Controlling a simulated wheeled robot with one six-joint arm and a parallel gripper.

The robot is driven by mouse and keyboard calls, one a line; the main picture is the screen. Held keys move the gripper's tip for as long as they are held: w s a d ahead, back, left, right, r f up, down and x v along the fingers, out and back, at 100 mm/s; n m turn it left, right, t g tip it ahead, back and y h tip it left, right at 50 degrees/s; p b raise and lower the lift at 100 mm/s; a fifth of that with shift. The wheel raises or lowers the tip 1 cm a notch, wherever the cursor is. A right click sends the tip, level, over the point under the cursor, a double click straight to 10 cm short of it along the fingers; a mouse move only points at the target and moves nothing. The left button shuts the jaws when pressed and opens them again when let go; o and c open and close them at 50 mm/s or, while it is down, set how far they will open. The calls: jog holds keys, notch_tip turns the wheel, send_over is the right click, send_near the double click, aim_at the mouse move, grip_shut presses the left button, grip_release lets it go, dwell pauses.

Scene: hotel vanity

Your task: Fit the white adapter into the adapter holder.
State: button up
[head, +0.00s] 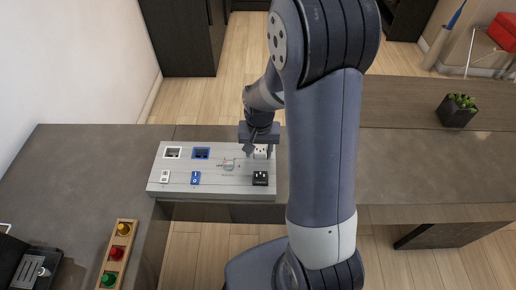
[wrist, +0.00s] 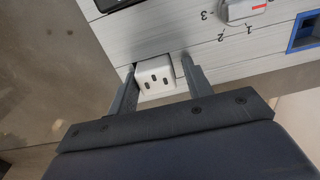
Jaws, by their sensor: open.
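The white adapter (wrist: 158,77), a white block with dark slots in its face, sits at the board's edge region in the wrist view. In the head view it shows as a small white patch (head: 262,153) partly hidden by my gripper (head: 257,147). My gripper (wrist: 159,66) is open, with one finger on each side of the adapter. A dark gap beside the adapter's far edge looks like the adapter holder's opening (wrist: 146,64). The adapter appears at least partly in it; I cannot tell how deep. Finger contact is unclear.
The grey board (head: 225,188) lies on the dark counter (head: 80,165).

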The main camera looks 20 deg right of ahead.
aim_at(259, 151)
jog(key=shift+d+r+p, duration=0.2)
jog(key=shift+d+r, duration=0.05)
jog(key=shift+r, duration=0.4)
jog(key=shift+d+r+p, duration=0.15)
jog(key=shift+d+r, duration=0.05)
jog(key=shift+r, duration=0.45)
notch_tip(259, 151, up, 8)
jog(key=a+p, duration=0.1)
jog(key=shift+s, duration=0.2)
jog(key=shift+r, duration=0.1)
jog(key=f, duration=0.7)
jog(key=f+b, duration=0.1)
jog(key=f, duration=0.3)
jog(key=shift+w+d, duration=0.15)
jog(key=shift+d, duration=0.15)
jog(key=shift+r, duration=0.2)
